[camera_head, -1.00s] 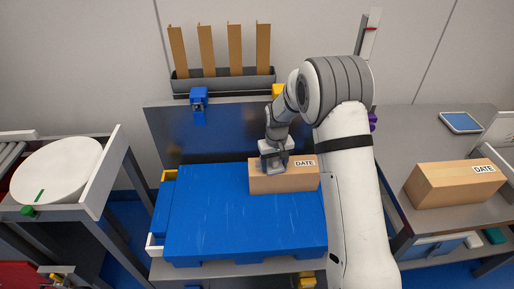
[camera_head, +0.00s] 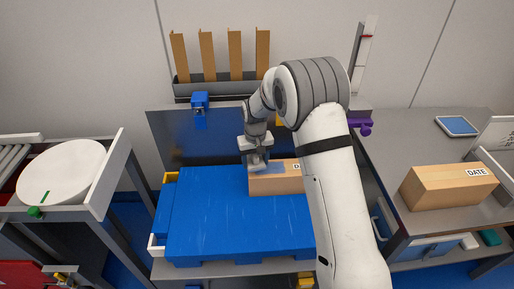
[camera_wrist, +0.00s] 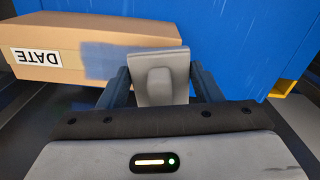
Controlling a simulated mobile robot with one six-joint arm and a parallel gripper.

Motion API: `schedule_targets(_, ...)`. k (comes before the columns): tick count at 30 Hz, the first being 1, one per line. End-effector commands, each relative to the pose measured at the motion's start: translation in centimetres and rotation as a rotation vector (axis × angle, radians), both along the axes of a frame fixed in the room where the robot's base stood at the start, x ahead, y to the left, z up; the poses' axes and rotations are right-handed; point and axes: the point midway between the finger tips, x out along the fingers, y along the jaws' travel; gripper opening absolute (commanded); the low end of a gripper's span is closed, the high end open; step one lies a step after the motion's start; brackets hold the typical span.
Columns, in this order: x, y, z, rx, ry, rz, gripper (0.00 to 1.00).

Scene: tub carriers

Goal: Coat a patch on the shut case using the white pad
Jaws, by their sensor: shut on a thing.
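The shut case, a tan box (camera_head: 276,184) with a DATE label, sits at the right of the blue slab in the head view; the wrist view also shows it (camera_wrist: 120,38). My gripper (camera_head: 256,158) is shut on the handle of the white pad, which looks light grey in the wrist view (camera_wrist: 155,68). The pad is at the left end of the case's top, by the blue slab (camera_head: 215,215). I cannot tell whether the pad touches the case. My arm hides the case's right end.
A second tan DATE box (camera_head: 448,187) stands on the right grey table (camera_head: 400,140). A white round disc (camera_head: 62,172) lies on the left stand. Several tan strips stand in a grey rack (camera_head: 222,88) at the back.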

Motion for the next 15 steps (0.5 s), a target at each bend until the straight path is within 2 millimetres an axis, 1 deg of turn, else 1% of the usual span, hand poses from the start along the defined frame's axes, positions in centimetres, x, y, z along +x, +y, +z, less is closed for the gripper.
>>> schedule_targets(1,0.1,-0.1,0.8,0.0,-0.001,-0.001,0.37)
schedule_targets(9,0.1,-0.3,3.3,0.0,-0.001,-0.006,0.37)
schedule_targets(15,0.2,-0.4,4.5,0.0,-0.001,-0.008,0.37)
